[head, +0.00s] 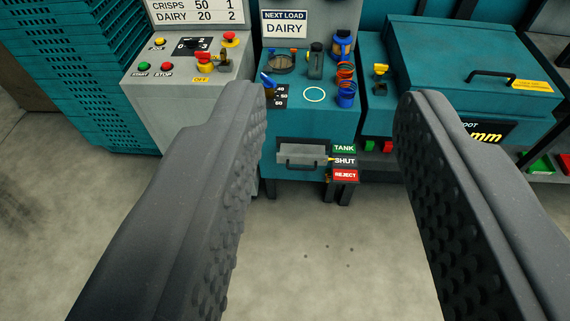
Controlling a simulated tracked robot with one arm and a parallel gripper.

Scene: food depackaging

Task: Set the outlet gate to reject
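The outlet gate (300,154) is a grey plate with a dark bar handle on the lower front of the teal machine. Beside its right edge is a stack of labels: green TANK (344,148) on top, black SHUT (345,160) in the middle, red REJECT (345,175) at the bottom. A small yellow pointer (331,160) on the gate's right side is level with SHUT. My gripper (328,108) is open and empty, its two dark studded fingers wide apart in the foreground. The gate shows between the fingers, farther away and not touched.
A grey control panel (185,85) with buttons and a dial stands left of the teal machine. A teal lidded box (450,70) stands right. A NEXT LOAD DAIRY sign (284,24) is above. Stacked teal crates (75,70) are far left. The floor in front is clear.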

